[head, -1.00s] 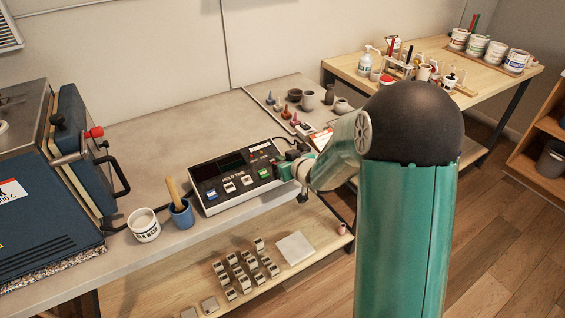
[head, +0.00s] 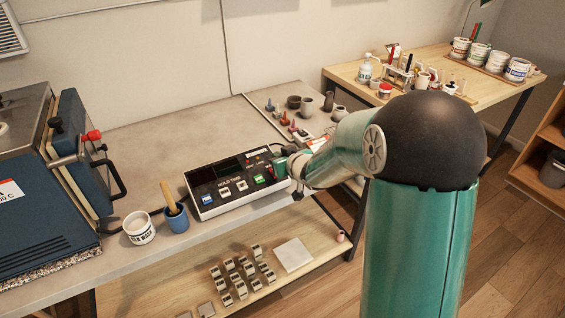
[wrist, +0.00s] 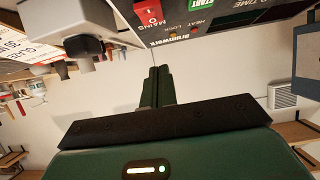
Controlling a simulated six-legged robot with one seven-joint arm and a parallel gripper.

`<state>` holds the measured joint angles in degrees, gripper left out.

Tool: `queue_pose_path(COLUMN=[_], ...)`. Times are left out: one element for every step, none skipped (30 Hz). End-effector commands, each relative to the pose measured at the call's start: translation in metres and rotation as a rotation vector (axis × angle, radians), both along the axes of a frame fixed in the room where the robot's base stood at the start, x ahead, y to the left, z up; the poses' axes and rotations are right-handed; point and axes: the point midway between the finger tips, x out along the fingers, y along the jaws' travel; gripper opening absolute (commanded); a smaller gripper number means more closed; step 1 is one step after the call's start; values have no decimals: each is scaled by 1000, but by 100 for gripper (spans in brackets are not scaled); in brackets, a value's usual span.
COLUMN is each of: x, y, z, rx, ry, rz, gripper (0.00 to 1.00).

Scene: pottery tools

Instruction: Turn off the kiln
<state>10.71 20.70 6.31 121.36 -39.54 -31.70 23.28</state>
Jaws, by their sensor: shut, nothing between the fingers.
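The kiln (head: 45,215) is the blue and metal body at the left in the head view, with a red-knobbed latch (head: 93,135). Its control box (head: 230,187) lies on the bench, with a dark display, a blue button, white buttons and a green button (head: 259,179). In the wrist view the box's panel is upside down, with the green START button (wrist: 203,3) and a red MAINS switch (wrist: 148,12) marked 0, cut by the top edge. My gripper (wrist: 157,70) is shut and empty. In the head view my gripper (head: 285,168) is at the box's right end.
A white tub (head: 139,228) and a blue cup (head: 176,218) stand left of the box. Small pots (head: 307,106) stand behind it. The bench (head: 175,130) behind the box is clear.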

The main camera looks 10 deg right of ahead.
Motion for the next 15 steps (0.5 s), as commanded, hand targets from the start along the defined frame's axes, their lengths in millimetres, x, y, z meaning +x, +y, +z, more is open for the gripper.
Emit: queue_pose_path(x=[1,-1,-7,-10,-14,-19,-22,-25,-31,-34,-38,-44,-47,-51,-56], y=[5,5,2,1,0,0,-1,-2,-3,-4,-5,-6,-7,-8,-10], z=[4,7,11,15,18,21,25,28,32,35,38,43,46,49,52], rx=[1,1,1,0,0,0,0,-1,0,-2,-2,-2,-2,-2,-2], ry=[-2,-2,-2,-3,-2,-2,-2,-3,-2,-3,-3,-3,-3,-3,-2], rz=[3,2,1,-1,0,0,0,1,0,0,0,0,0,0,0], gripper=[0,0,0,0,0,0,0,0,0,0,0,0,0,0,0])
